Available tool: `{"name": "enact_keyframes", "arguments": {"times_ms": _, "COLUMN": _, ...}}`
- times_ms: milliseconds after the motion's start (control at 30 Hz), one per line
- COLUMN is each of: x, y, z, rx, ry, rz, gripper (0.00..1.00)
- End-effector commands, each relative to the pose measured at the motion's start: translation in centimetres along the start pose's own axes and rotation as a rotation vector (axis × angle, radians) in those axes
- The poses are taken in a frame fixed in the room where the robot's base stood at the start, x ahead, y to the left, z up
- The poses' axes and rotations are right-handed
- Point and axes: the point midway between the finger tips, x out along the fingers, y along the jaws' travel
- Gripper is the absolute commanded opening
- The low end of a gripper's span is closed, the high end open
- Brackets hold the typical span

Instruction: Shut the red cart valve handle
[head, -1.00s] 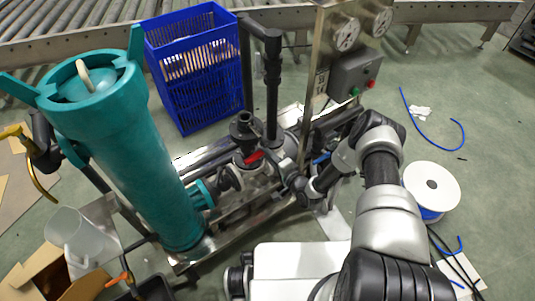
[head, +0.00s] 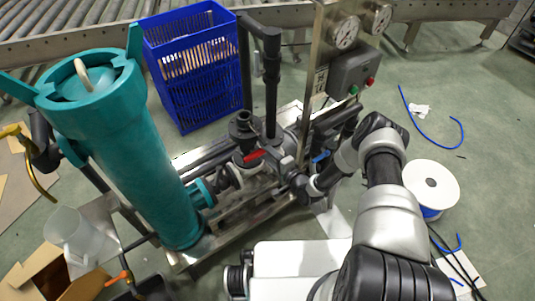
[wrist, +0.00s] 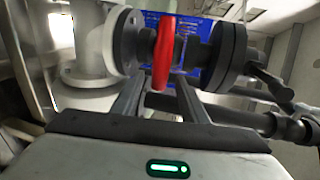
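The red cart valve handle (head: 254,155) sits on dark pipework in the middle of the cart. In the wrist view the red handle (wrist: 163,52) is a narrow upright lever in front of a dark valve body and flanges. My gripper (wrist: 160,88) is open, with its two dark fingers apart. The lower end of the handle appears between the fingertips in the picture; I cannot tell whether they touch it. In the head view my gripper (head: 276,159) is just right of the handle, and its fingertips are hard to make out.
A tall teal filter housing (head: 140,150) stands left of the valve. A black vertical pipe (head: 271,90) and a gauge panel (head: 325,65) rise close behind. A blue handle (head: 321,157) is near my wrist. Blue crates (head: 200,70) stand behind the cart.

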Motion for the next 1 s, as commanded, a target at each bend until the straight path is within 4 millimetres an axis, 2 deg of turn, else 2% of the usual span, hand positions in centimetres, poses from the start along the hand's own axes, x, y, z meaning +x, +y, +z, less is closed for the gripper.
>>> {"name": "enact_keyframes", "arguments": {"times_ms": 233, "x": -0.1, "y": 0.1, "z": 0.0, "rx": -0.001, "ry": 0.000, "rz": 0.002, "gripper": 0.40}}
{"name": "enact_keyframes", "arguments": {"times_ms": 367, "x": -1.0, "y": 0.0, "z": -0.1, "rx": 0.000, "ry": 0.001, "rz": 0.004, "gripper": 0.40}}
{"name": "enact_keyframes", "arguments": {"times_ms": 467, "x": -2.6, "y": -0.1, "z": -0.1, "rx": 0.001, "ry": 0.001, "rz": 0.004, "gripper": 0.40}}
{"name": "enact_keyframes", "arguments": {"times_ms": 800, "x": -10.8, "y": -0.1, "z": -0.1, "rx": 0.002, "ry": 0.003, "rz": 0.003, "gripper": 0.40}}
{"name": "enact_keyframes", "arguments": {"times_ms": 1000, "x": -14.9, "y": -0.1, "z": 0.0, "rx": 0.002, "ry": 0.002, "rz": 0.003, "gripper": 0.40}}
